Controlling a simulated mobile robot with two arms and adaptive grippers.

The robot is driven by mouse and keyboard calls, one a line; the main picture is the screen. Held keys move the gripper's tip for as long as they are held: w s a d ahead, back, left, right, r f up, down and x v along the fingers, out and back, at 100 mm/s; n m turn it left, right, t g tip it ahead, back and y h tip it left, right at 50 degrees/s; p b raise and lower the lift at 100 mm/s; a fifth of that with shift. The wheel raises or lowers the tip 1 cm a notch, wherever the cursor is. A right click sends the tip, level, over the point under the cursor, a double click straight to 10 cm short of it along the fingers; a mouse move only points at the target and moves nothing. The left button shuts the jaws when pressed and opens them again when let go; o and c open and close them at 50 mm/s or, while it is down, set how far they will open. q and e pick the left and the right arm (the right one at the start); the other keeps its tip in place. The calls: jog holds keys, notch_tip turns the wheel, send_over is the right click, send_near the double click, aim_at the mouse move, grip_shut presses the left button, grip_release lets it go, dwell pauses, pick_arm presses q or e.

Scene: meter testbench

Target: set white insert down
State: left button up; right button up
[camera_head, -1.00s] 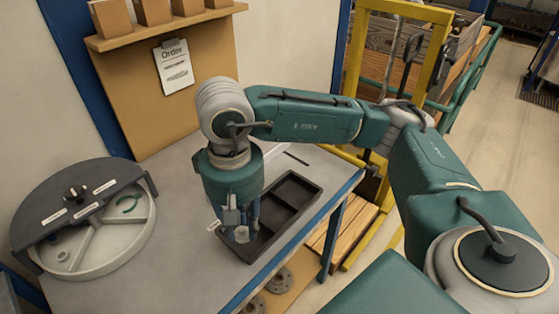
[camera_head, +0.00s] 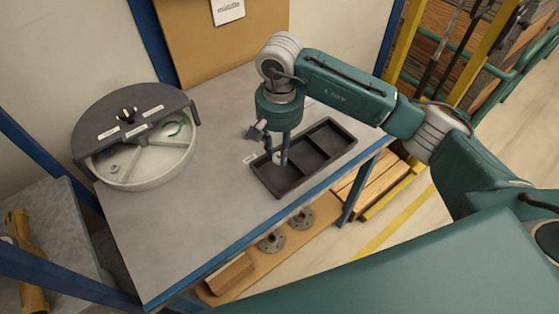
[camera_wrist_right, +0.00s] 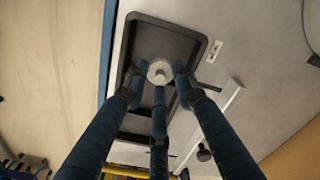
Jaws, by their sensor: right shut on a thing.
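My right gripper (camera_head: 279,158) points down at the left-end compartment of the black tray (camera_head: 323,173). It is shut on the white insert, a small pale round piece that shows between the fingertips in the right wrist view (camera_wrist_right: 159,70). In the head view the fingers mostly hide the insert. The tray has three compartments in a row. The middle and right ones look empty. I cannot tell whether the insert touches the tray floor. My left gripper is not in view.
A round grey-white container (camera_head: 148,175) with dividers and a dark half cover (camera_head: 128,112) stands at the table's left. A small white label (camera_head: 250,158) lies beside the tray. Flanged metal parts (camera_head: 271,241) sit on a shelf below. The table front (camera_head: 190,235) is clear.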

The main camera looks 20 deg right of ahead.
notch_tip(320, 180, down, 3)
jog(key=shift+r, duration=0.1)
notch_tip(320, 180, down, 4)
jog(key=shift+f+p, duration=0.15)
jog(key=shift+p, duration=0.75)
jog(key=shift+f, duration=0.1)
jog(key=o, duration=1.1)
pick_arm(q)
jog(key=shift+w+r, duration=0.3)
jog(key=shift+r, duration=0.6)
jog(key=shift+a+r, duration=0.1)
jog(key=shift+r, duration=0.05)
